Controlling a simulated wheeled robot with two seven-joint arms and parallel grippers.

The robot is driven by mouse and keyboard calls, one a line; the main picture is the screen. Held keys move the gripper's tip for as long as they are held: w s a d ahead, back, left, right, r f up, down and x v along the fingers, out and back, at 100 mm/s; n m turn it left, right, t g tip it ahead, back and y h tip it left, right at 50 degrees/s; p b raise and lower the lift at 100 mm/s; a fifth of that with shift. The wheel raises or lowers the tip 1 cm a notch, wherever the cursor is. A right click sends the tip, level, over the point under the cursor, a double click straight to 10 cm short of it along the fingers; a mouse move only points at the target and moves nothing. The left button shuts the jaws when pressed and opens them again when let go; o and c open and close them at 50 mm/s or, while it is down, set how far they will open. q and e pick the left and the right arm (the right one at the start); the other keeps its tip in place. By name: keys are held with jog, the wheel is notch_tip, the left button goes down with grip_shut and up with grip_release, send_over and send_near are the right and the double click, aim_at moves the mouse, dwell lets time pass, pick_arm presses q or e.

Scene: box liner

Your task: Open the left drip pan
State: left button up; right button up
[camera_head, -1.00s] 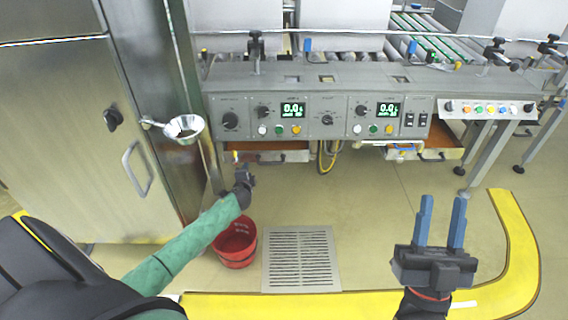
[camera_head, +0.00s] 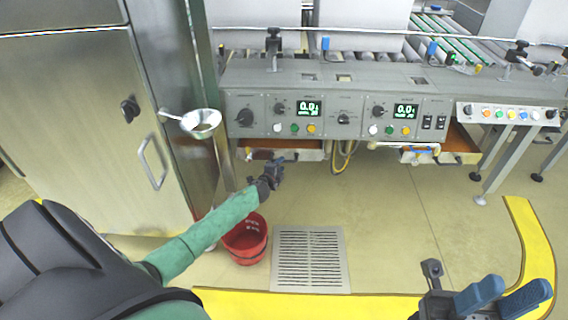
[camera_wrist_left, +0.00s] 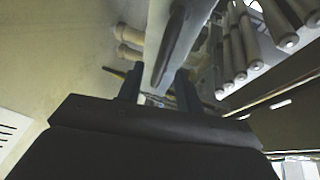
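The left drip pan (camera_head: 303,155) is a shallow tray with a brown lower face under the left part of the grey control console. My left gripper (camera_head: 277,168) is just below and in front of it, partly covering it. In the left wrist view the two dark fingers (camera_wrist_left: 158,90) stand apart. A long dark bar, perhaps the pan's handle (camera_wrist_left: 172,42), runs into the gap between them. I cannot tell whether it touches either finger. My right gripper (camera_head: 513,294) has blue fingers held apart, empty, at the bottom right.
The right drip pan (camera_head: 450,155) hangs under the console (camera_head: 340,90). A red bucket (camera_head: 246,240) stands below my left arm, beside a floor grate (camera_head: 311,262). A steel cabinet (camera_head: 80,120) and a metal funnel (camera_head: 201,122) are at left. Floor at centre right is clear.

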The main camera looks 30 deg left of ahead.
pick_arm(q)
jog(key=shift+b+x, duration=0.35)
jog(key=shift+x, duration=1.6)
grip_shut()
